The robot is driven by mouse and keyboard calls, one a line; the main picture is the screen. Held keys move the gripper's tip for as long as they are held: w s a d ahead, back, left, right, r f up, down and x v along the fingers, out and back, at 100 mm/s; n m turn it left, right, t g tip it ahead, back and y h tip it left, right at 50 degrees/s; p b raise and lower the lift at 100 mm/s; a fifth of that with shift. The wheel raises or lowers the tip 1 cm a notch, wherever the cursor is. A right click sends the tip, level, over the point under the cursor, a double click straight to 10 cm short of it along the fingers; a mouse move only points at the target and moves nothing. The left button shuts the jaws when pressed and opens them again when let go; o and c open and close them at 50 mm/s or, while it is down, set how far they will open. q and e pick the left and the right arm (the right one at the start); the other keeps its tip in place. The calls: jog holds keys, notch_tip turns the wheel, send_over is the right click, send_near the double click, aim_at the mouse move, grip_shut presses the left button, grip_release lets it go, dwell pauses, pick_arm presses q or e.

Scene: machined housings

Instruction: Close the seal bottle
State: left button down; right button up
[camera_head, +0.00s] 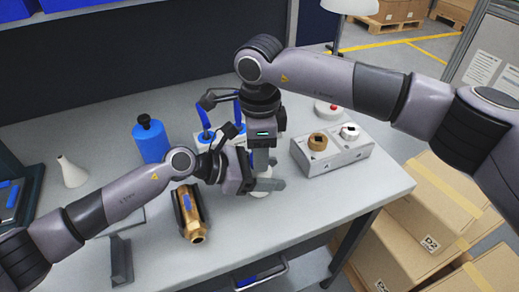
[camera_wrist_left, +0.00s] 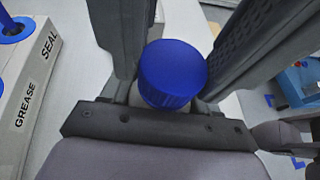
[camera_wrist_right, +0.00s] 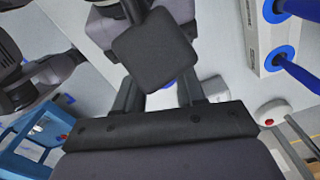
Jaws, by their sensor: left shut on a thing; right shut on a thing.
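The white bottle (camera_head: 260,192) stands on the grey bench, mostly hidden between my grippers. My left gripper (camera_head: 271,178) comes in from the left and is shut on the bottle's body. My right gripper (camera_head: 262,158) points straight down above it, shut on the blue cap. In the left wrist view the ribbed blue cap (camera_wrist_left: 172,74) is level and sits over the bottle, between dark fingers. I cannot tell whether it is fully seated. In the right wrist view the fingers show, but the cap is almost wholly hidden.
A labelled grease and seal rack (camera_wrist_left: 28,92) stands close behind the grippers. A blue bottle (camera_head: 152,143), a white cone-shaped bottle (camera_head: 73,173) and a bronze housing (camera_head: 192,220) are to the left. A grey block (camera_head: 340,157) with two fittings is to the right. The bench front is fairly clear.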

jog(key=o, duration=1.2)
jog(key=shift+c, duration=0.2)
jog(key=shift+r, duration=2.25)
jog(key=o, duration=0.5)
jog(key=shift+o, duration=0.2)
